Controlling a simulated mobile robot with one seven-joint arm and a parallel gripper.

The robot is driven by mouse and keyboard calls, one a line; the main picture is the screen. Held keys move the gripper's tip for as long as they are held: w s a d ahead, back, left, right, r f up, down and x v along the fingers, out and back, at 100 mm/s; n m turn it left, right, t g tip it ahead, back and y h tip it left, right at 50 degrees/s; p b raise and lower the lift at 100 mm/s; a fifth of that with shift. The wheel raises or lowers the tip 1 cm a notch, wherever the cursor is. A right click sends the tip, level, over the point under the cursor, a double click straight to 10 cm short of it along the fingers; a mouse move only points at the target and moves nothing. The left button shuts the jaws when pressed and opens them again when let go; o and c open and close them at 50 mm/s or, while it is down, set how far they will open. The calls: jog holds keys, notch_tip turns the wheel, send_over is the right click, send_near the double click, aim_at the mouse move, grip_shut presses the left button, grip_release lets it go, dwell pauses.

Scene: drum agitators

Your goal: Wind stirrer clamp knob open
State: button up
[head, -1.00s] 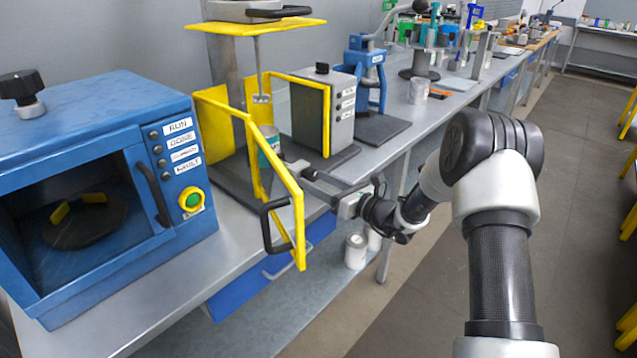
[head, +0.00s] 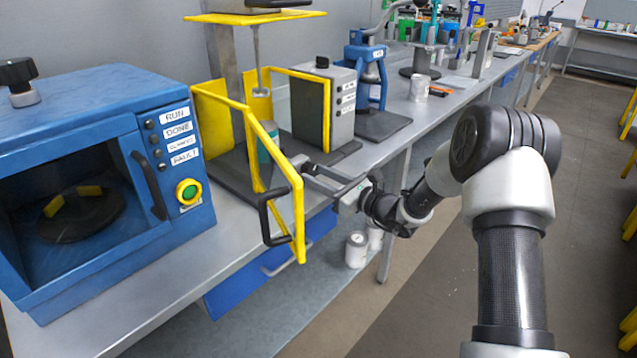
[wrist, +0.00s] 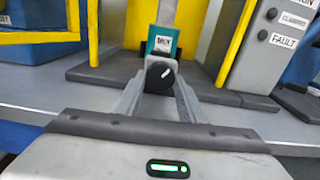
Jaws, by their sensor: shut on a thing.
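A black round knob (wrist: 159,76) with a white mark sits on a grey clamp block (wrist: 160,58) in the middle of the wrist view. My gripper (wrist: 158,92) is shut on the knob, with one finger on each side. A teal can (wrist: 164,36) with a white label stands right behind the block. In the head view my gripper (head: 304,168) reaches in beside the yellow guard frame (head: 297,215), low at the stirrer stand. The stirrer shaft (head: 256,55) hangs from a yellow plate (head: 256,17) above the can (head: 268,148).
The yellow guard frame with a black handle (head: 268,220) stands out close to my gripper. A blue oven-like machine (head: 80,110) is on the left. A grey control box (head: 340,100) and blue press (head: 368,75) stand behind. The aisle floor on the right is clear.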

jog(key=n+b, duration=0.4)
jog(key=b, duration=0.1)
jog(key=shift+f+n, duration=0.3)
jog(key=shift+d+r+n+b, duration=0.1)
jog(key=shift+r+n+b, duration=0.05)
jog(key=shift+n+b, duration=0.6)
jog(key=shift+r+n+b, duration=0.1)
jog(key=shift+n+b, duration=0.45)
jog(key=shift+n, duration=0.6)
jog(key=o, duration=1)
jog(key=shift+o, duration=0.2)
